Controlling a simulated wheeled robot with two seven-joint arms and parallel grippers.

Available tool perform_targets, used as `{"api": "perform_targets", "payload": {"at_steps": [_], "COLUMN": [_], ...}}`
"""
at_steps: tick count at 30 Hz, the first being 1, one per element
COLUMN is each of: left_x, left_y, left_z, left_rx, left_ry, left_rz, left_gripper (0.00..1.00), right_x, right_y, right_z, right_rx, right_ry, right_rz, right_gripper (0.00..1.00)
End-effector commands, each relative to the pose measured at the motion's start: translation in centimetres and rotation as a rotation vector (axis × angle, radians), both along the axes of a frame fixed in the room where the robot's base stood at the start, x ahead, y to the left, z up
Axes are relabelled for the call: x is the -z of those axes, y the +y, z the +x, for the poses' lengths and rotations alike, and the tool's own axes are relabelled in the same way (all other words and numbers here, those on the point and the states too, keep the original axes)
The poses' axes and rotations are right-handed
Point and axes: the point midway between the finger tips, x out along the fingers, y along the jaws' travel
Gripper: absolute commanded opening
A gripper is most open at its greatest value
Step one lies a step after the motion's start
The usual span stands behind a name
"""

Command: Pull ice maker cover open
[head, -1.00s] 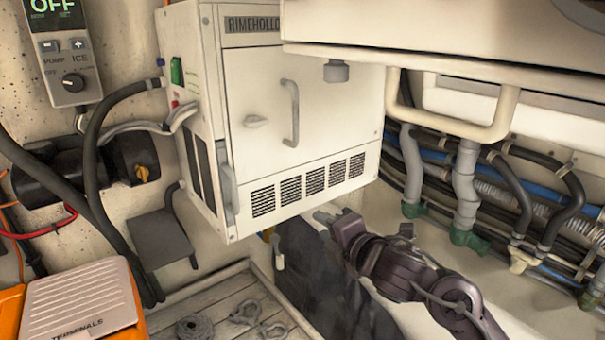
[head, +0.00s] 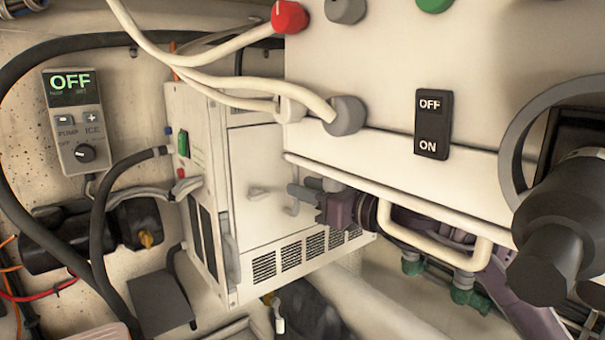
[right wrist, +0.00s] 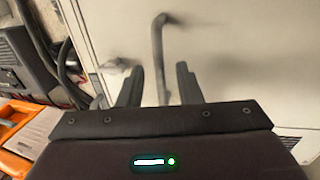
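The ice maker (head: 205,240) is a white box left of centre in the head view. Its front cover (head: 262,150) looks shut and bears a small latch (head: 258,190) and a grey bar handle (head: 292,203). My right gripper (head: 300,190) is in front of the cover at the handle, partly hiding it. In the right wrist view, my right gripper's two fingers (right wrist: 158,80) are apart, with the upright handle (right wrist: 158,55) showing in line with the gap between them. I cannot tell whether the handle is within the fingers. My left gripper is not in view.
A white overhead box (head: 385,100) with an OFF/ON switch (head: 432,125) stands close above my right arm. A cream rail (head: 480,255) hangs below it. A black cylindrical fitting (head: 560,235) is at the right. A control panel (head: 75,120) reading OFF is at the left.

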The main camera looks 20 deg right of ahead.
Motion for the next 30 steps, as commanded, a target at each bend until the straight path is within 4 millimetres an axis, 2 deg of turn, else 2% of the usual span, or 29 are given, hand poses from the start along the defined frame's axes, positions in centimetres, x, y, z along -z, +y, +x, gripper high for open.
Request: {"api": "perform_targets", "payload": {"at_steps": [1, 6, 13, 21, 30], "left_x": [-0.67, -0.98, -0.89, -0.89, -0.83], "left_y": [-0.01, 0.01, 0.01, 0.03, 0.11], "left_z": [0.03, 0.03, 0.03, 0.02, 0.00], "left_rx": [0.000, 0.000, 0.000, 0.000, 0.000], "left_ry": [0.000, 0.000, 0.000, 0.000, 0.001], "left_rz": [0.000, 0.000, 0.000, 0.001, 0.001], "left_gripper": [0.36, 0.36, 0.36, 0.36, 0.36], "right_x": [-0.30, 0.01, 0.15, 0.14, 0.16], "right_y": [0.32, 0.86, 0.87, 0.86, 0.84], "right_z": [0.51, 1.31, 1.38, 1.36, 1.33], "right_rx": [-0.001, -0.001, 0.000, 0.000, -0.001], "right_ry": [0.003, 0.001, 0.001, 0.001, 0.002], "right_rz": [0.003, 0.000, 0.000, 0.000, -0.001], "right_gripper": [0.32, 0.32, 0.32, 0.00, 0.00]}}
